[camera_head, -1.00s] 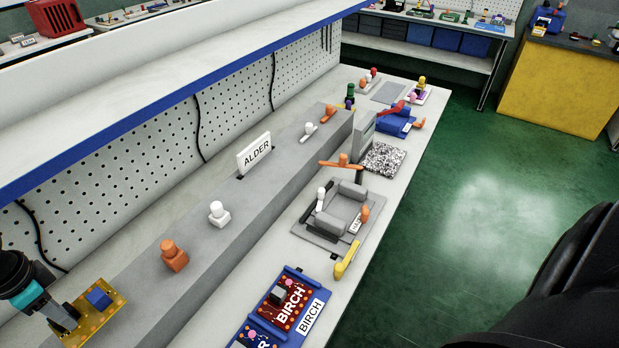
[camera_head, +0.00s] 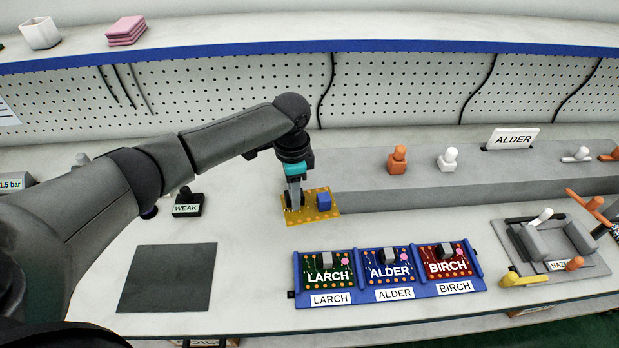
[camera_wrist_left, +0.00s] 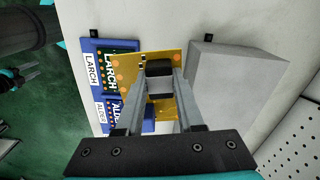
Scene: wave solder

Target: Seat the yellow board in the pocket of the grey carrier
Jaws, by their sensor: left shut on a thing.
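The yellow board (camera_head: 330,213), with a blue block on it, is in my left gripper (camera_head: 294,203), near the left end of the long grey ledge. In the left wrist view the fingers (camera_wrist_left: 160,82) are shut at a grey and black part on the board (camera_wrist_left: 133,75). How high the board is above the table cannot be told. A grey fixture (camera_head: 595,268) with two raised grey blocks and a partly hidden label starting HAZ stands at the right; I cannot tell whether it is the carrier. My right gripper (camera_wrist_left: 28,77) seems to show small in the left wrist view.
A blue rack (camera_head: 368,322) with LARCH, ALDER and BIRCH boards lies in front of the held board. The grey ledge (camera_head: 430,190) bears orange and white pegs and an ALDER sign (camera_head: 511,138). A dark mat (camera_head: 168,278) and a WEAK-labelled box (camera_head: 187,205) are left. A yellow handle (camera_head: 523,280) is right.

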